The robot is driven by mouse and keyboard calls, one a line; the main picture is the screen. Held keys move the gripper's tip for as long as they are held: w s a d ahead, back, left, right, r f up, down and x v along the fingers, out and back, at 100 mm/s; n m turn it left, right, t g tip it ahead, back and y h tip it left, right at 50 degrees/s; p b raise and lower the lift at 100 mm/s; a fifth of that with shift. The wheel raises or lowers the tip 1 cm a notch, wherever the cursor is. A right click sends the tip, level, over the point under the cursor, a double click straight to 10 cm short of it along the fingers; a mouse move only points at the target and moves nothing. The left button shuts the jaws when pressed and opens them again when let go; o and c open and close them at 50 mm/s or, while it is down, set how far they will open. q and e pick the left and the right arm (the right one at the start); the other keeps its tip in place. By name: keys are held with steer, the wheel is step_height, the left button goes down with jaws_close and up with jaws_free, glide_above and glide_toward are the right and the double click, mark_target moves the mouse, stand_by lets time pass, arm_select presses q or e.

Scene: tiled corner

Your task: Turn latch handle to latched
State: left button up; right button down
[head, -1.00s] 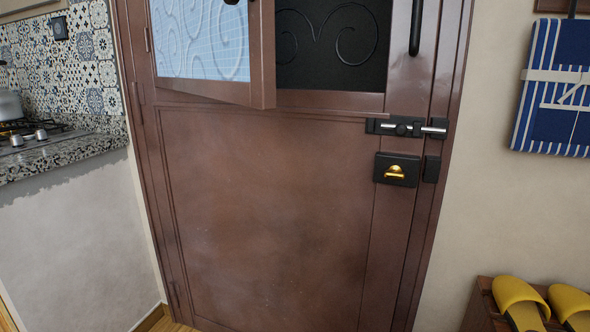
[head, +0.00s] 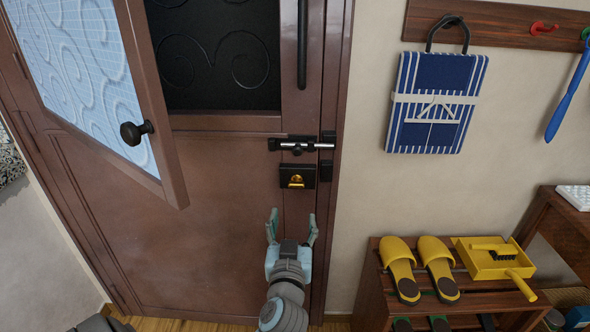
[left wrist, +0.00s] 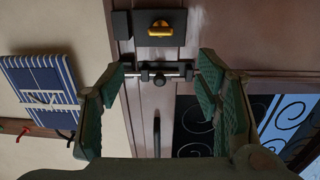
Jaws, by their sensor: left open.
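A black latch box (head: 311,177) with a small gold handle (head: 296,182) is mounted on the brown door near its right edge. In the left wrist view, the gold handle (left wrist: 160,28) lies crosswise on its black plate, beyond the fingertips. A black slide bolt (head: 297,147) with a silver rod is just above the box; in the left wrist view the bolt (left wrist: 159,78) shows between the fingers. My left gripper (head: 292,219) is open and empty, below the latch box in the head view. Touching contact is not visible. My right gripper is out of view.
The hinged upper window panel (head: 90,90) with a black knob stands open toward me at left. A wooden rack (head: 372,285) with yellow slippers and a dustpan (head: 483,262) stands at lower right.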

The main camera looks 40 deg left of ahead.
mark_target(298, 187)
arm_select(q)
steer(key=x, duration=0.4)
steer(key=b+x, duration=0.1)
steer(key=x, duration=0.9)
steer(key=shift+a+f+b, duration=0.15)
steer(key=shift+f+b, duration=0.15)
steer(key=shift+b, duration=0.05)
steer(key=c, duration=1.2)
steer(key=shift+o, duration=0.2)
steer(key=shift+m, duration=0.4)
steer(key=m+p, duration=0.2)
steer(key=m, duration=0.1)
steer(key=shift+m, duration=0.4)
steer(key=m+p, duration=0.1)
steer(key=m, duration=0.3)
steer(key=shift+w+m+p, duration=0.1)
steer(key=shift+m+p, duration=0.2)
steer(key=shift+p, duration=0.1)
steer(key=m+p, duration=0.1)
steer(key=m, duration=0.3)
steer(key=shift+d+p, duration=0.2)
steer(key=shift+p, duration=0.15)
steer(key=m, duration=0.2)
steer(key=m+p, duration=0.1)
steer(key=m, duration=0.1)
steer(key=shift+f+m, duration=0.2)
steer(key=shift+m, duration=0.1)
